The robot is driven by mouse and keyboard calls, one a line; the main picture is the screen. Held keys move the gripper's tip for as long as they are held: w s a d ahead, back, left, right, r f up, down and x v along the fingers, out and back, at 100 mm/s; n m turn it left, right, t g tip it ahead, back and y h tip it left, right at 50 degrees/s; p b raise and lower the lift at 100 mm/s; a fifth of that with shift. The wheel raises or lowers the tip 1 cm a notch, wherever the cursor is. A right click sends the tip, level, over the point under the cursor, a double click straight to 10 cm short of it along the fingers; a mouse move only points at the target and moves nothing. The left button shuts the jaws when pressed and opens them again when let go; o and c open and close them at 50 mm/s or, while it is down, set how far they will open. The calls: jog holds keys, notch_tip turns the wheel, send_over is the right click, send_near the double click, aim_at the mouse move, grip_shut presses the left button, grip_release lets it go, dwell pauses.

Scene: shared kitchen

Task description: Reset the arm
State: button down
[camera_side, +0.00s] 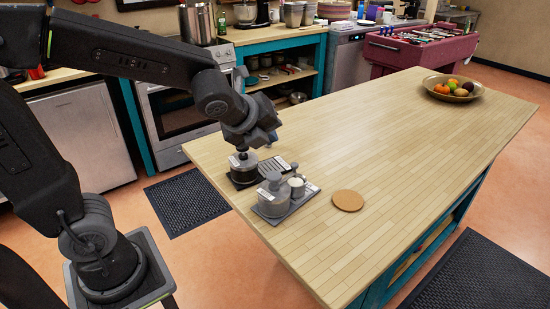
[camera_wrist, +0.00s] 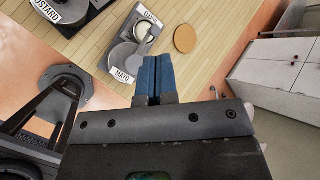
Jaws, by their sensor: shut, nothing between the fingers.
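My gripper (camera_wrist: 153,72) shows two blue fingers pressed together with nothing between them in the wrist view. In the side view my gripper (camera_side: 262,138) hangs over the near-left part of the wooden island, above and beside the containers; its fingertips are hard to make out there. A round dark-topped container (camera_side: 243,168) stands on a dark tray just below it. A grey tray (camera_side: 302,201) with lidded containers is in front. In the wrist view, labels reading MUSTARD (camera_wrist: 62,10) and MAYO (camera_wrist: 124,75) show.
A round cork coaster (camera_side: 347,200) lies right of the grey tray, and also shows in the wrist view (camera_wrist: 185,39). A bowl of fruit (camera_side: 452,92) stands at the island's far end. The island top (camera_side: 380,140) between them is clear. An oven (camera_side: 172,108) and shelves stand behind.

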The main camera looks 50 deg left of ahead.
jog(key=s+d+n+g+h, duration=0.1)
jog(key=s+n+g, duration=0.2)
jog(key=s+n, duration=1.2)
jog(key=n, duration=0.8)
jog(key=shift+s+d+r+h, duration=0.25)
jog(key=shift+d+h, duration=0.1)
jog(key=shift+h, duration=0.05)
